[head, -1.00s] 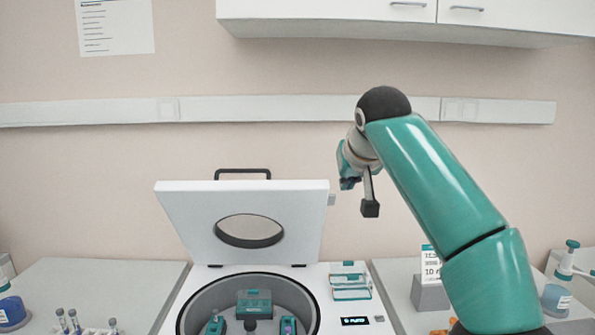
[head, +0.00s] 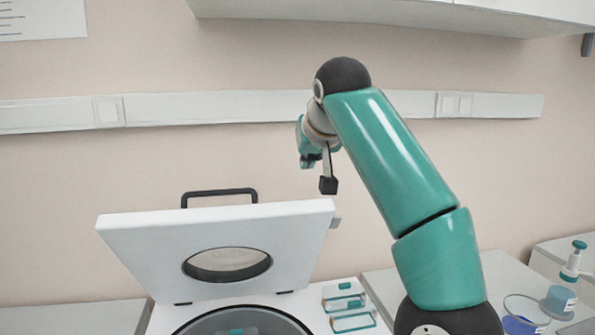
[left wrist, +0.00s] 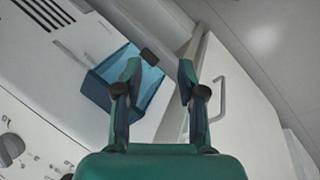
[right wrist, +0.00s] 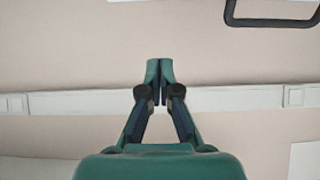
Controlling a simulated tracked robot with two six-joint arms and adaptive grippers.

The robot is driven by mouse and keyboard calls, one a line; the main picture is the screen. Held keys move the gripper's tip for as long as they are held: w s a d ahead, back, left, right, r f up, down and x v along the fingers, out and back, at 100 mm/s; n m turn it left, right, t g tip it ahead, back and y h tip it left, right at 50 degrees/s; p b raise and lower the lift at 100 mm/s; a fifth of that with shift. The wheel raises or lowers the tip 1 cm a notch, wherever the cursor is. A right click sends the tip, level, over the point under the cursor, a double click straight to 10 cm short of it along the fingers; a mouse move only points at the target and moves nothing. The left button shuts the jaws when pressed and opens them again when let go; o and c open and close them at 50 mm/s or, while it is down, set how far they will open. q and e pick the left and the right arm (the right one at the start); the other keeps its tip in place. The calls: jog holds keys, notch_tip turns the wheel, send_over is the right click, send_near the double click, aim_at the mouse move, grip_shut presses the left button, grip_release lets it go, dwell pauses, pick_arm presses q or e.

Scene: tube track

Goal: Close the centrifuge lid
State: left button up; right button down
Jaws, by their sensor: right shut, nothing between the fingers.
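The centrifuge (head: 292,308) is a white machine with a round bowl (head: 240,318), cut off by the lower edge of the head view. Its white lid (head: 150,240) stands open and tilted back, with a round window and a black handle (head: 220,194) on its raised edge. The handle also shows in the right wrist view (right wrist: 270,22), at the upper right. My right gripper (head: 308,162) is up to the right of the lid, apart from it; in the right wrist view (right wrist: 160,66) it is shut and empty. My left gripper (left wrist: 158,70) is open and empty.
A wall rail (head: 270,108) and cupboard (head: 350,15) are behind. The left wrist view shows a blue bin (left wrist: 112,78) by a white appliance.

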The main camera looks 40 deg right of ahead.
jog(key=x, duration=1)
jog(key=shift+a+f, duration=0.15)
jog(key=shift+f, duration=0.1)
jog(key=s+b, duration=0.1)
jog(key=s+a+f+b, duration=0.1)
jog(key=b, duration=0.1)
jog(key=shift+s+a+f, duration=0.1)
jog(key=shift+s+f, duration=0.05)
jog(key=shift+s, duration=0.05)
jog(key=shift+s+a+f, duration=0.2)
jog(key=shift+s, duration=0.15)
jog(key=shift+r, duration=0.1)
jog(key=shift+b, duration=0.35)
